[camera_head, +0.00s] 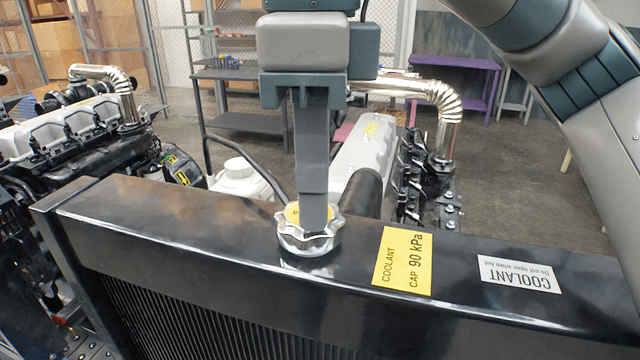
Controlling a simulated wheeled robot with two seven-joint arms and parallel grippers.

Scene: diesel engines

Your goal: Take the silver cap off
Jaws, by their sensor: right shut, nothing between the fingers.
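The silver cap (311,243) with a scalloped rim and a yellow top sits on the upper face of the black radiator (190,217). My right gripper (314,222) points straight down over the cap. Its fingers are shut together with nothing between them, and the tips are at the cap's top, hiding much of the yellow disc. I cannot tell whether the tips touch the cap. My left gripper is not in view.
A yellow coolant label (402,261) and a white label (519,273) lie right of the cap. Behind the radiator stand a grey engine (365,150) with a chrome pipe (445,115), a black hose (361,193) and a white reservoir (240,180). Another engine (75,130) is at left.

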